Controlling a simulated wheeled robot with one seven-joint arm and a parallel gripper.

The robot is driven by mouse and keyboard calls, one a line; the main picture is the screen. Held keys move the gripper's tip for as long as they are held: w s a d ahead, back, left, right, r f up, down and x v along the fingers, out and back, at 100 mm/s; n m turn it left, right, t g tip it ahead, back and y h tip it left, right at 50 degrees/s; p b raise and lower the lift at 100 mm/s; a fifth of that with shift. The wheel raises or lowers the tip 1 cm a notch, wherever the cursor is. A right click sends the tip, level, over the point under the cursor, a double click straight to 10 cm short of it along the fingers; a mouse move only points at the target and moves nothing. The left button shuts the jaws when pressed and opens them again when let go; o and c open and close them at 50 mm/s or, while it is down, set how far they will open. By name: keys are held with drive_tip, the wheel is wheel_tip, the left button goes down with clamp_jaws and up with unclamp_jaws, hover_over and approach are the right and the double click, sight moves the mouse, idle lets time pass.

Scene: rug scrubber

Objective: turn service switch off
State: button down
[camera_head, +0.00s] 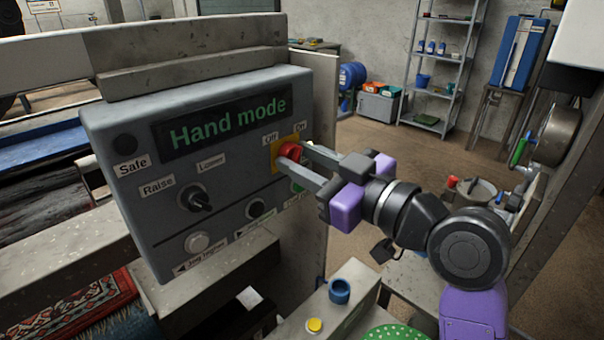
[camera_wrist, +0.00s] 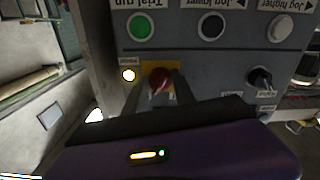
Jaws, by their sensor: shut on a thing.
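The service switch (camera_head: 290,150) is a red knob on a yellow plate at the right side of the grey control panel (camera_head: 150,225). Labels "Off" and "On" sit above it. In the wrist view the red knob (camera_wrist: 159,80) shows between my two fingers, with the panel upside down. My gripper (camera_head: 294,157) is shut on the red knob, its fingers reaching in from the right. The fingers partly hide the knob and its plate, and I cannot tell exactly which label the knob points to. The panel's display (camera_head: 225,122) reads "Hand mode".
The panel also carries a black Raise/Lower selector (camera_head: 195,198), a white jog button (camera_head: 197,242), a black jog button (camera_head: 255,208) and a green button (camera_wrist: 141,27) near the knob. A metal shelf (camera_head: 443,60) stands far behind, with open floor before it.

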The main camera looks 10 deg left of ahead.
drive_tip(key=n+b, duration=0.3)
drive_tip(key=b, duration=0.2)
drive_tip(key=shift+f+n, duration=0.35)
drive_tip(key=shift+n, duration=0.05)
drive_tip(key=n+b, duration=0.3)
drive_tip(key=b, duration=0.1)
drive_tip(key=shift+n, duration=0.3)
drive_tip(key=n+b, duration=0.3)
drive_tip(key=shift+d+r+b, duration=0.1)
drive_tip(key=shift+b, duration=0.3)
drive_tip(key=shift+r+n+b, duration=0.2)
drive_tip(key=shift+n+b, duration=0.85)
drive_tip(key=shift+n, duration=0.55)
drive_tip(key=c, duration=1)
unclamp_jaws()
drive_tip(key=shift+c, duration=0.2)
drive_tip(key=shift+r, duration=0.1)
